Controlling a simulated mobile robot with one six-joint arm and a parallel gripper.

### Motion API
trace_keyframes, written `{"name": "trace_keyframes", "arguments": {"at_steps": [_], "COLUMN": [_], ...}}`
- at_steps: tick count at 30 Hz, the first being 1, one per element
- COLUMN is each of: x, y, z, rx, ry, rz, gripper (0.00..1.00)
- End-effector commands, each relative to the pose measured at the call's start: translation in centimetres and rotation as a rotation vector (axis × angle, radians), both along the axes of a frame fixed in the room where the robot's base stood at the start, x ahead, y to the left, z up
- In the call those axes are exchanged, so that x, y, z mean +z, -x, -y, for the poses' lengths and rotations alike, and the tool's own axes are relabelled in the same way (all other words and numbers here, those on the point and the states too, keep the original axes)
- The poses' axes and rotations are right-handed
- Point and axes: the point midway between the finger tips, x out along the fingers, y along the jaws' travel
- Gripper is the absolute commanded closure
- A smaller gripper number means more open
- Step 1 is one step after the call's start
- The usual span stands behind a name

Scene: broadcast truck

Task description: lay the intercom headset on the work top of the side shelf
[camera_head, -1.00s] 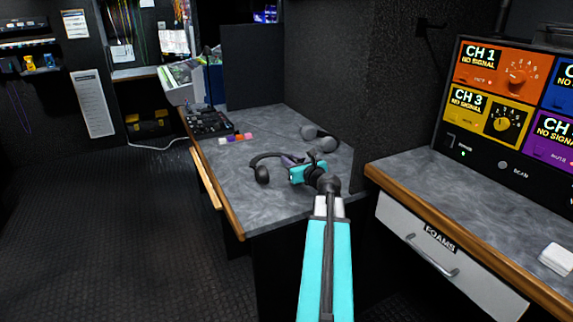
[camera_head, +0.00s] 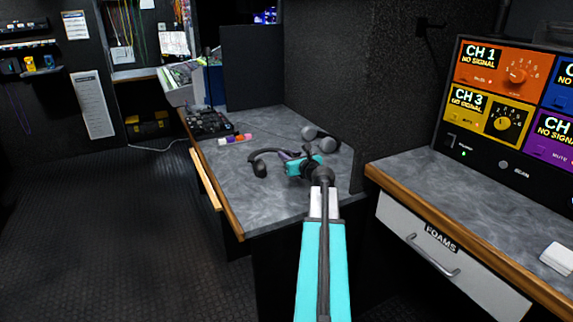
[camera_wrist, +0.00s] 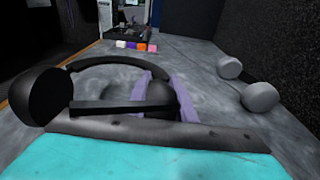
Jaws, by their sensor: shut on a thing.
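The black intercom headset (camera_head: 260,169) is in my gripper (camera_head: 287,156), over the grey desk top (camera_head: 255,200) in the middle of the head view. In the wrist view the headset (camera_wrist: 42,97) has its large ear cup at left and its band arching away to the right. The purple fingers of my gripper (camera_wrist: 163,90) are shut on its right end. I cannot tell whether the headset touches the desk. A grey work top (camera_head: 470,200) with a wooden edge is at right, above a white drawer marked FOAMS; I cannot tell which surface is the side shelf.
A grey two-cupped object (camera_head: 320,138) lies right of the headset, against the dark partition. Small coloured blocks (camera_head: 235,139) and a black control panel (camera_head: 208,124) are farther back. A monitor panel (camera_head: 510,110) and a white box (camera_head: 557,256) stand on the right-hand work top.

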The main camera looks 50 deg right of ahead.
Motion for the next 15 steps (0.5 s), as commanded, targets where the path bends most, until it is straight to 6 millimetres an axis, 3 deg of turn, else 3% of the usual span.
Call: {"name": "trace_keyframes", "arguments": {"at_steps": [3, 9, 15], "x": [-0.3, -3.1, -3.6], "y": [-0.7, -0.5, -0.5], "z": [0.5, 0.4, 0.4], "rx": [0.000, 0.000, -0.001], "ry": [-0.001, -0.002, 0.001], "rz": [0.000, 0.001, 0.001], "gripper": [1.00, 1.00, 1.00]}}
